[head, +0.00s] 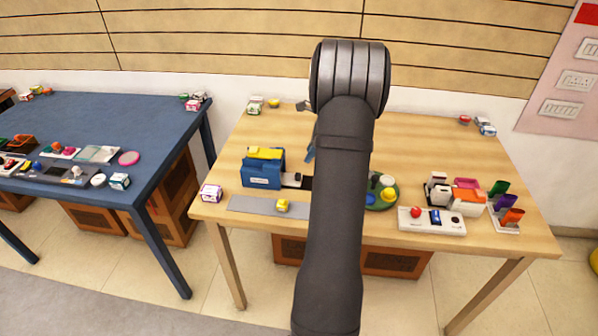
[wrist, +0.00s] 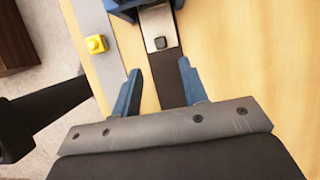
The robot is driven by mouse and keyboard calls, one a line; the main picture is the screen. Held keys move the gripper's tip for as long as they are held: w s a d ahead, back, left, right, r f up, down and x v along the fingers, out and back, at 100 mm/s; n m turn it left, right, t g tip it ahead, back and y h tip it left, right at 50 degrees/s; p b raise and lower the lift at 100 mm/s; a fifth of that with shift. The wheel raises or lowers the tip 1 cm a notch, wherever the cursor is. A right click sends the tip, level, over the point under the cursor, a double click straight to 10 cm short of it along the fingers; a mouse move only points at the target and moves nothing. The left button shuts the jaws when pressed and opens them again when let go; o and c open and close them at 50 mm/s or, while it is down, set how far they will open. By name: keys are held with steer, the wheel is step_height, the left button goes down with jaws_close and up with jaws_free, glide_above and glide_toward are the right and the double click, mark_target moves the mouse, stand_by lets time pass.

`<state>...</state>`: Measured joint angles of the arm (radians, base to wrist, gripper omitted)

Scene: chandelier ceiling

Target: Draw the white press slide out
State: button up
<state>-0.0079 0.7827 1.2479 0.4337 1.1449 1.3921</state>
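The blue press (head: 262,172) with a yellow top stands at the left of the wooden table; part of it shows at the top of the wrist view (wrist: 190,6). Its white slide (head: 286,178) carries a small black knob and sits at the press's right side, on a dark track. In the wrist view the slide (wrist: 157,22) and knob (wrist: 160,42) lie just beyond my fingertips. My gripper (wrist: 160,66) is open and empty, its blue fingers on either side of the dark track. In the head view my arm hides most of it.
A grey strip (head: 245,204) with a yellow block (head: 282,206) lies along the front edge. A green round tray (head: 388,203) with coloured pieces and a white button panel (head: 430,226) stand right of my arm. The table's back middle is mostly clear.

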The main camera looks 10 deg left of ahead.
mark_target(298, 174)
steer(key=x, duration=1)
jaws_close()
steer(key=shift+d, duration=0.1)
